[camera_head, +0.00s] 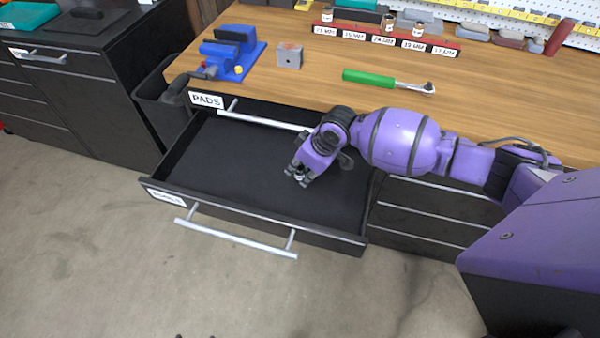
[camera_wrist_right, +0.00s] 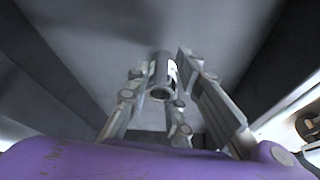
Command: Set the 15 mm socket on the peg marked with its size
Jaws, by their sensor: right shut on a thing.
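My right gripper (camera_head: 300,175) is low over the open drawer, its fingers pointing down. It is shut on a small grey metal socket (camera_wrist_right: 161,78), which shows between the fingers in the right wrist view with its round opening towards the camera. A pale label patch is on its side, too small to read. In the head view the fingers mostly hide the socket. The red peg rail (camera_head: 400,42) stands at the back of the bench with a row of white size labels. The second label from the left (camera_head: 354,35) seems to read 15 MM. My left gripper is out of view.
The open drawer (camera_head: 230,165) has a dark, bare floor. A green-handled ratchet (camera_head: 385,80), a metal block (camera_head: 289,56) and a blue vise (camera_head: 234,52) are on the bench. Bench wood before the rail is mostly clear.

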